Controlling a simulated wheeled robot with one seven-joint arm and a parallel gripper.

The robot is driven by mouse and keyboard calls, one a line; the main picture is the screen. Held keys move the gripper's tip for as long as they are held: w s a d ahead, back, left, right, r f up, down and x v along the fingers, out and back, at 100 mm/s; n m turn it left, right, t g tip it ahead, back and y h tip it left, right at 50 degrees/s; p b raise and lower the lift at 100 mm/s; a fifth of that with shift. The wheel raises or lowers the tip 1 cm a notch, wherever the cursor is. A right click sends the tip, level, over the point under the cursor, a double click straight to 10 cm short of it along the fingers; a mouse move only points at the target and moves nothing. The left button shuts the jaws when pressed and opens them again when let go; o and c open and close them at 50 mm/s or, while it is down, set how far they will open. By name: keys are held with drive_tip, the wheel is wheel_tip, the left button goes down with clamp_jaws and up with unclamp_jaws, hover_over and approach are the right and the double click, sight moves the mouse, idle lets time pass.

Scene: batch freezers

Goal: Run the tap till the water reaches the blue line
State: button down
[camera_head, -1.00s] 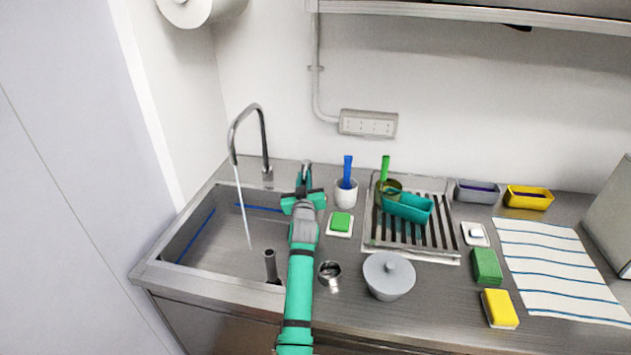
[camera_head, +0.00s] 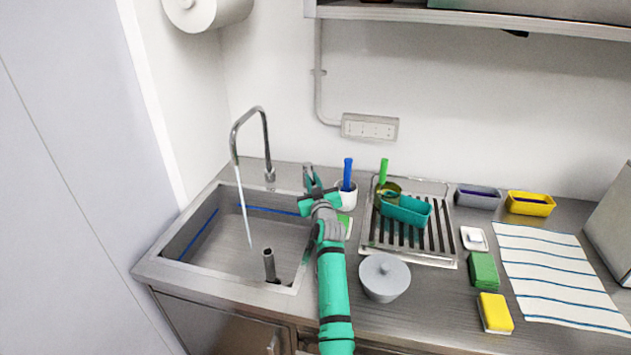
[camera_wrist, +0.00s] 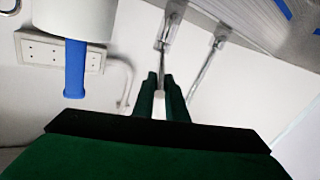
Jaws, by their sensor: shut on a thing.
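The tap (camera_head: 264,135) arches over the sink (camera_head: 160,270) at the left, and a thin stream of water (camera_head: 243,210) runs from its spout into the basin. The blue line (camera_head: 200,236) shows on the basin's left and back walls. I cannot make out the water's surface level. A dark standpipe (camera_head: 269,265) stands upright in the basin. My gripper (camera_head: 313,181) is at the tap lever (camera_head: 308,167), right of the spout. In the wrist view my gripper (camera_wrist: 160,88) is shut on the metal lever (camera_wrist: 164,55); the fingers partly hide it.
A white cup with a blue-handled tool (camera_head: 347,175) stands just right of my gripper. A drying rack (camera_head: 450,240) holds a teal container. My arm crosses the front counter.

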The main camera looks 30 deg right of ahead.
drive_tip(key=shift+s+d+f, duration=0.1)
drive_tip(key=shift+f, duration=0.05)
drive_tip(key=c, duration=1.8)
unclamp_jaws()
drive_tip(key=shift+o, duration=0.2)
drive_tip(key=v, duration=1.1)
